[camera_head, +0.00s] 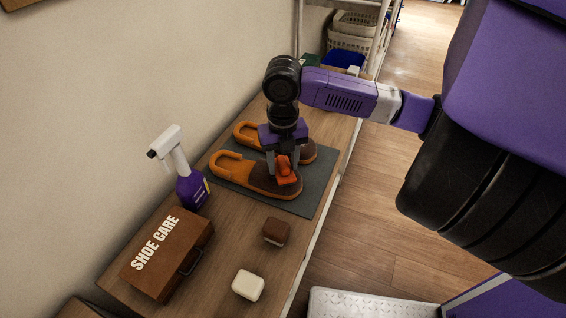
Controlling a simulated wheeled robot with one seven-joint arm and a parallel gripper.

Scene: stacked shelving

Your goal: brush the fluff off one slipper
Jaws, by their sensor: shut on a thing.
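Two orange and brown slippers lie side by side on a dark grey mat (312,198). The nearer slipper (237,176) has an open orange end at the left and a brown end at the right. The farther slipper (247,134) is partly hidden behind my gripper. My gripper (284,168) points down and is shut on a small orange object (286,176), perhaps a brush. It is over the brown end of the nearer slipper; I cannot tell whether it touches. No fluff can be made out at this size.
A spray bottle (189,185) and a brown "SHOE CARE" box (170,255) stand left on the wooden shelf (224,235). A brown block (277,231) and a cream block (248,285) lie in front. Baskets (350,38) and a blue bin (344,60) are behind. The wall borders the left.

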